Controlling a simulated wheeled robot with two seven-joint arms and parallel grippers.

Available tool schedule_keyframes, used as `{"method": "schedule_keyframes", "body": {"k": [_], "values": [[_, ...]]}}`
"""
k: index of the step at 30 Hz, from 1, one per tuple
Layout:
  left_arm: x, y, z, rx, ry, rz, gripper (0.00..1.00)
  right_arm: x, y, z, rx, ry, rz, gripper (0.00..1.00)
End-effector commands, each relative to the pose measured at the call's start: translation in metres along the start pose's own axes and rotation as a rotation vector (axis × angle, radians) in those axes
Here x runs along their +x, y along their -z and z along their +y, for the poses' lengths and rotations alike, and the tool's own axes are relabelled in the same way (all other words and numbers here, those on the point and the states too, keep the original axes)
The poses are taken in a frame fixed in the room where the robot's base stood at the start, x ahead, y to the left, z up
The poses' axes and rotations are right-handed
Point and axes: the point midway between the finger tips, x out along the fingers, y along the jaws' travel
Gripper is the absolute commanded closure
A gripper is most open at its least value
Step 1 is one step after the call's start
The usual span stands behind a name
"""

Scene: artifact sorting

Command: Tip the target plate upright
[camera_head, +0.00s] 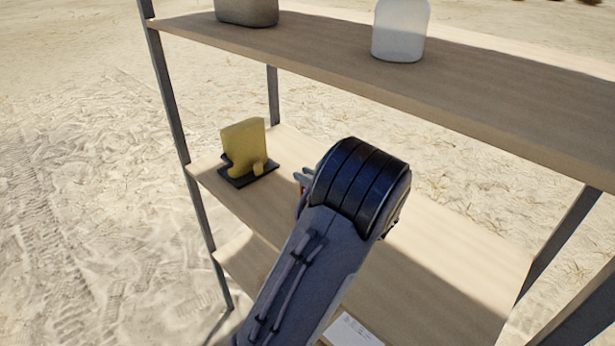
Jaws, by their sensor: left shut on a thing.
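My left gripper (302,184) reaches over the middle shelf, largely hidden behind its own dark wrist and forearm. Only a bit of its fingers shows at the wrist's left side, with a small red spot by them. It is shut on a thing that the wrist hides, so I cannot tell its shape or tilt. No plate can be clearly made out. A yellow slab-like piece (243,143) stands upright on a black stand (235,180) at the shelf's left end, apart from the gripper. My right gripper is out of view.
The middle shelf board (460,265) is bare to the right of my arm. The upper board (480,90) overhangs it and bears a grey-brown vessel (247,10) and a white jar (400,30). Dark posts (168,85) edge the rack. A white card (352,331) lies low by my forearm.

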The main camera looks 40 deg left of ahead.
Motion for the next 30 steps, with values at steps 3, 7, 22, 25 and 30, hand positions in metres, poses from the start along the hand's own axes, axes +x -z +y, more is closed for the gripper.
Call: {"method": "schedule_keyframes", "body": {"k": [3,7,22,25,30], "values": [[0.000,0.001,0.000,0.002,0.000,0.002,0.74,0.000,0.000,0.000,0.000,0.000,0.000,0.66],[0.000,0.001,0.000,0.002,0.000,0.001,0.60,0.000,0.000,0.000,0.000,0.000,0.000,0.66],[-0.032,0.002,-0.001,0.000,0.005,0.001,0.60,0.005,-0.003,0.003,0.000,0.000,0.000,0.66],[-0.049,0.002,-0.001,0.001,0.004,0.000,0.60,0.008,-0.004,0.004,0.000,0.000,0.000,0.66],[-0.071,0.002,-0.001,0.000,0.002,0.002,0.60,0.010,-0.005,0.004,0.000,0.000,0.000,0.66]]}}
